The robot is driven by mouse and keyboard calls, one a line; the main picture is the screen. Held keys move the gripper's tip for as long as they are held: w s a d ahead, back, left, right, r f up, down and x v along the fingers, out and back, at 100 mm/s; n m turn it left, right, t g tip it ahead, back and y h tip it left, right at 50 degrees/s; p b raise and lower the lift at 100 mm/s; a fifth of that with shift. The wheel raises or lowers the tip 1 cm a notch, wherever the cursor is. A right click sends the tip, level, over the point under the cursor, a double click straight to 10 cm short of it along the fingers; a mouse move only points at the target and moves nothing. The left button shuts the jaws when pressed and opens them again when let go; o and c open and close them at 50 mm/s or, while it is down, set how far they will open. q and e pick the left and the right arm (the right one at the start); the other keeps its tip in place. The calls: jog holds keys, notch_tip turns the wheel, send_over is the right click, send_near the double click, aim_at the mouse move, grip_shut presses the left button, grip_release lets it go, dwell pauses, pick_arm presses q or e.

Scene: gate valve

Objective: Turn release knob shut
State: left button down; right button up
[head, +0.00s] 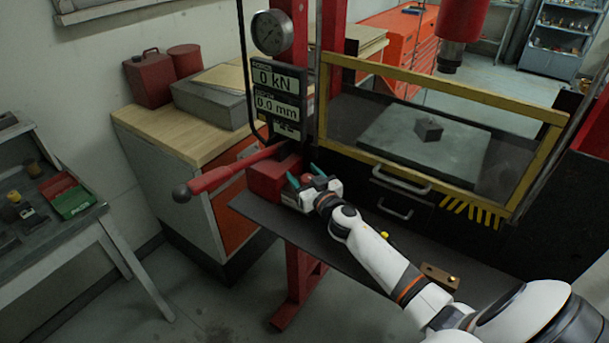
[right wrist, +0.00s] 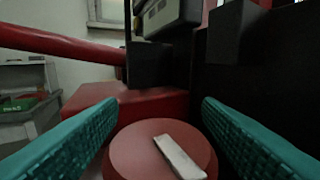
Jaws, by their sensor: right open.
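The release knob (right wrist: 135,155) is a round red disc with a pale bar across its face, at the bottom middle of the right wrist view. The bar slants from upper left to lower right. My right gripper (head: 305,175) is open, at the front of the red pump block (head: 268,180) in the head view. In the right wrist view its teal fingers (right wrist: 160,103) stand on both sides of the knob, with gaps that look clear. The gripper hides most of the knob in the head view. My left gripper is not in view.
A red pump lever (head: 225,175) with a dark ball end reaches left from the pump block. The gauge (head: 271,32) and a display reading 0 kN and 0.0 mm (head: 277,92) are above. A yellow-framed guard (head: 450,83) stands right of the gripper. A dark shelf (head: 335,243) lies below.

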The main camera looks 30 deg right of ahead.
jog(key=c, duration=1)
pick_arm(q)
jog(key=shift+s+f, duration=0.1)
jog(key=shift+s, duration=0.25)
